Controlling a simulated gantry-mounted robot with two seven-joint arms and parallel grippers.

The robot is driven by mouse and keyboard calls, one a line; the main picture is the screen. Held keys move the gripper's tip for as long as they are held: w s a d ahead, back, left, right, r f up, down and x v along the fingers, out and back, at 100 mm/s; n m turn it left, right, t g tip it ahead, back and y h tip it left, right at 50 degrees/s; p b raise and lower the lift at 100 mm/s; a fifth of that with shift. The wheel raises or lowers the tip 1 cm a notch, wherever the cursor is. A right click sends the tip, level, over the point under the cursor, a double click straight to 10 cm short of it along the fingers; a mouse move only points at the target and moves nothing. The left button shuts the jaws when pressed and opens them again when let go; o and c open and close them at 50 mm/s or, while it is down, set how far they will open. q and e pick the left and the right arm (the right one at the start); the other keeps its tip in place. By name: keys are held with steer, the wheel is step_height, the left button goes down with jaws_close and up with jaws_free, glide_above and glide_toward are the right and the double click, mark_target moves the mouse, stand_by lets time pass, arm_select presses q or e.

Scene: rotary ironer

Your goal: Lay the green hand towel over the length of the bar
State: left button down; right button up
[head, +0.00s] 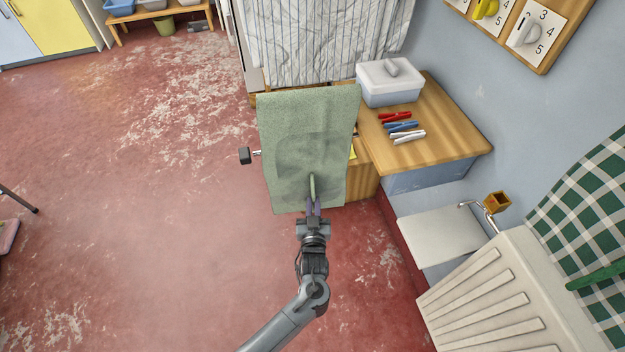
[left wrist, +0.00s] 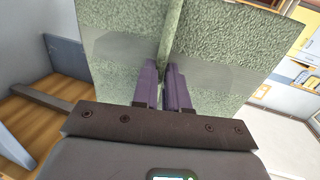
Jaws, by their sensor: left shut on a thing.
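The green hand towel (head: 310,125) hangs spread out in the middle of the head view, with a straight top edge. My left gripper (head: 313,200) is shut on it near the lower middle, pinching a raised fold. The towel also fills the upper part of the left wrist view (left wrist: 215,50), with the fold between my purple fingertips (left wrist: 165,80). A short metal rod with a dark end knob (head: 245,155) sticks out left of the towel. Most of what lies behind the towel is hidden, so the bar's length cannot be seen. My right gripper is out of view.
A wooden worktop (head: 440,125) right of the towel holds a white lidded box (head: 388,85) and several coloured pens (head: 402,126). A striped cloth (head: 315,40) hangs behind. The red floor at left is largely clear.

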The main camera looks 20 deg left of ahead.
mark_target(315, 116)
arm_select(q)
steer(key=r+p, duration=1)
steer(key=r, duration=0.1)
steer(key=r+p, duration=0.4)
steer(key=r, duration=0.1)
steer(key=shift+w+d+r+p, duration=0.1)
steer(key=shift+d+r+p, duration=0.15)
steer(key=shift+r+p, duration=0.15)
step_height(315, 116, up, 3)
steer(key=p, duration=0.3)
steer(key=shift+r, duration=0.1)
steer(key=shift+r+p, duration=0.8)
step_height(315, 116, up, 6)
steer(key=p, duration=0.5)
steer(key=shift+f, duration=0.1)
steer(key=shift+a+r+p, duration=0.1)
steer(key=shift+r+p, duration=1.05)
steer(key=shift+p, duration=0.15)
